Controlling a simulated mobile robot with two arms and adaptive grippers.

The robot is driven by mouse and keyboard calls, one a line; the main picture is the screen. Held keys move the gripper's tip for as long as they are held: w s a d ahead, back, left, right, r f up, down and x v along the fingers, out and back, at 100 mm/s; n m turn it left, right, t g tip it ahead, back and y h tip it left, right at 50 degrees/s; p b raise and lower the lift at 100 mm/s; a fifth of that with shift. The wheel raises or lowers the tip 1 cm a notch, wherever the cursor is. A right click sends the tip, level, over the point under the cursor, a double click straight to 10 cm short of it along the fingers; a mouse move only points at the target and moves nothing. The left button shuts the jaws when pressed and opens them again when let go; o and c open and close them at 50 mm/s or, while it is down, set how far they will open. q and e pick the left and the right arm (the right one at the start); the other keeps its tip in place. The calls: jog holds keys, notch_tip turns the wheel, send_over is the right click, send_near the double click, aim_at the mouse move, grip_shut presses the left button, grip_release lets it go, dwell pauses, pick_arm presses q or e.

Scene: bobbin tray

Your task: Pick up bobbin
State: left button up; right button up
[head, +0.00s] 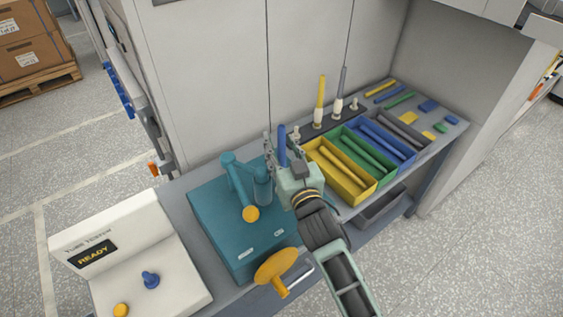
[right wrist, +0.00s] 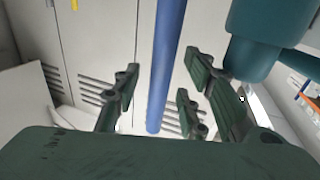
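A blue tube-shaped bobbin (head: 282,146) stands upright at my right gripper (head: 281,136) in the head view. In the right wrist view the blue bobbin (right wrist: 166,65) runs between the fingers of the right gripper (right wrist: 162,88), with gaps visible on both sides. The right gripper is open around it. What supports the bobbin's lower end is hidden by the gripper. A yellow bobbin (head: 321,92) and a grey one (head: 341,81) stand upright on the dark peg rack (head: 330,120). My left gripper is not in view.
A teal machine (head: 215,215) stands close left of the gripper, its column showing in the wrist view (right wrist: 258,48). Yellow (head: 362,194), green (head: 386,171) and blue (head: 407,155) trays hold tubes at right. A READY console (head: 130,250) is at left.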

jog(key=shift+c, duration=0.5)
grip_shut()
jog(key=shift+r, duration=0.1)
